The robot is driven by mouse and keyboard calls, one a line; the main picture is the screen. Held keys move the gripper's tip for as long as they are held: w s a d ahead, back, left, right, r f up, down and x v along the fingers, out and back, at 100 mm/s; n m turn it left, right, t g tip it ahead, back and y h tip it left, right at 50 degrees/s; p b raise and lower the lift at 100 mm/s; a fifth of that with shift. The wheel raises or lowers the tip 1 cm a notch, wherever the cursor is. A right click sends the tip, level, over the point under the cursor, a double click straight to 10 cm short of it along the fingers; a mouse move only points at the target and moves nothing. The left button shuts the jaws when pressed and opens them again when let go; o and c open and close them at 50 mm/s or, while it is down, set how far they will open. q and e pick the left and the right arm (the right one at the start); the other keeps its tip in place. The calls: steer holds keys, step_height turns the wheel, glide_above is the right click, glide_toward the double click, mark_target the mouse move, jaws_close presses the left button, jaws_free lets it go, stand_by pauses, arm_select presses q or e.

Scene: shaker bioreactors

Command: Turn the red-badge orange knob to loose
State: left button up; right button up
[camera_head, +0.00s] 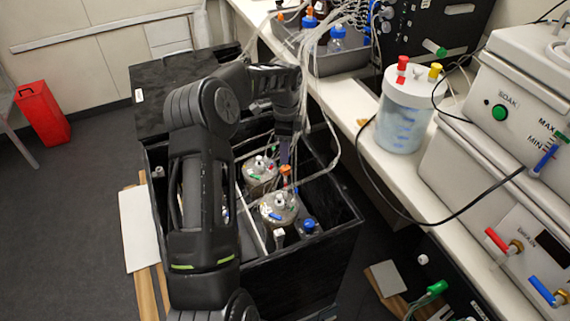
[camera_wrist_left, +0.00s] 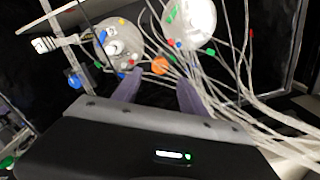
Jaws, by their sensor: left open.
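The orange knob (camera_head: 286,170) sits above the lids of the glass vessels in the black box, beside the nearer vessel (camera_head: 279,208). In the left wrist view the orange knob (camera_wrist_left: 160,65) lies just beyond my fingertips, between their two lines. A tiny red spot shows beside it; I cannot tell whether that is its badge. My left gripper (camera_head: 285,150) reaches down over the box and is open, with its purple-grey fingers (camera_wrist_left: 158,90) spread and nothing between them. The knob's lower part is hidden. My right gripper is not in view.
The black box (camera_head: 345,214) has raised walls around the vessels. A second vessel (camera_head: 260,171) stands behind, and a blue cap (camera_head: 309,226) is close by. Pale tubes (camera_head: 318,90) hang close to my gripper. A bench with a white jar (camera_head: 404,110) stands to the right.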

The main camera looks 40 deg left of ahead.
mark_target(285, 167)
arm_select(q)
step_height(285, 167, down, 7)
steer(key=shift+f+p, duration=0.1)
steer(key=shift+p, duration=0.55)
jaws_close()
